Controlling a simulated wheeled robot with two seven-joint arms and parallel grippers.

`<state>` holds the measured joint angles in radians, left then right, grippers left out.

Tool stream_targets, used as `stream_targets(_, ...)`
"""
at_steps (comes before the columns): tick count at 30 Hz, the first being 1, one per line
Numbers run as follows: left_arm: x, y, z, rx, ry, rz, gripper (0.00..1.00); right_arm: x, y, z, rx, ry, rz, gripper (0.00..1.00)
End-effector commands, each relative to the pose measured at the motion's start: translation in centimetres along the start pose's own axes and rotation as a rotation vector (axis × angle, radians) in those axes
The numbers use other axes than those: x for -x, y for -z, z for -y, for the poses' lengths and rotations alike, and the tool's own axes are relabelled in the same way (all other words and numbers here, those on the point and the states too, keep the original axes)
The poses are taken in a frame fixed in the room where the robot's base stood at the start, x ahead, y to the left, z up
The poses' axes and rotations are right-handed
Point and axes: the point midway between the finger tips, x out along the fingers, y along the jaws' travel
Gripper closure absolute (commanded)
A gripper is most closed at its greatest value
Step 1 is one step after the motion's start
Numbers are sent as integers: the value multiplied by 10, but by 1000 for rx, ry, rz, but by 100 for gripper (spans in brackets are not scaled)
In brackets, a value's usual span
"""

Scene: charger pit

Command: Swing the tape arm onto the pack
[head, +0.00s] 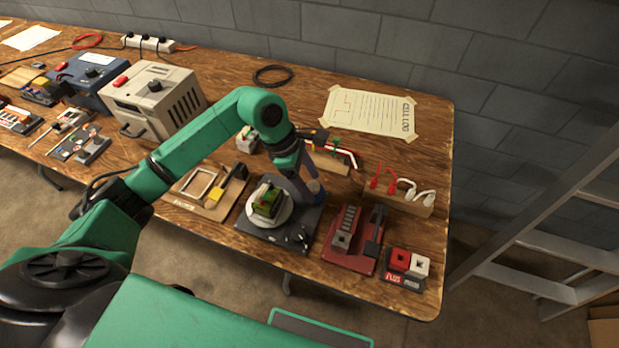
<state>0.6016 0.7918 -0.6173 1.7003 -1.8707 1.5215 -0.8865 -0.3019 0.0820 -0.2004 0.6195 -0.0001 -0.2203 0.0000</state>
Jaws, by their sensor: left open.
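A small green pack (265,202) with red and yellow parts sits on a white round plate (280,216). The plate is on a dark base (298,232) near the table's front edge. My left gripper (291,172) is open and points down just behind and right of the pack, apart from it. A grey upright part (315,187) stands at the right back of the base, close to the gripper and partly hidden by it. I cannot tell for certain that this is the tape arm. My right gripper is out of view.
A wooden board (186,207) with a frame and a yellow piece lies left. A red fixture (343,261) and a block with red and white sockets (407,262) stand right. A wooden rack (398,203) holds red and white leads. A beige box (152,100) is back left.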

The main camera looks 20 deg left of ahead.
Motion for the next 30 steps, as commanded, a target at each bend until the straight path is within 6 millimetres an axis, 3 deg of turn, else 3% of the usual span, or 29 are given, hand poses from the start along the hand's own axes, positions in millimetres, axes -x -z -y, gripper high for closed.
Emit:
stream_targets(4,0,0,0,0,0,0,31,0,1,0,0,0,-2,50)
stream_targets(9,0,0,0,0,0,1,96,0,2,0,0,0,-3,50)
stream_targets(10,0,0,0,0,0,1,100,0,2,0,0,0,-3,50)
stream_targets(20,0,0,0,26,-12,1,100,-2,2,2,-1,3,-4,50)
stream_targets(30,-1,0,1,198,-85,0,100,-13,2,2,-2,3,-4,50)
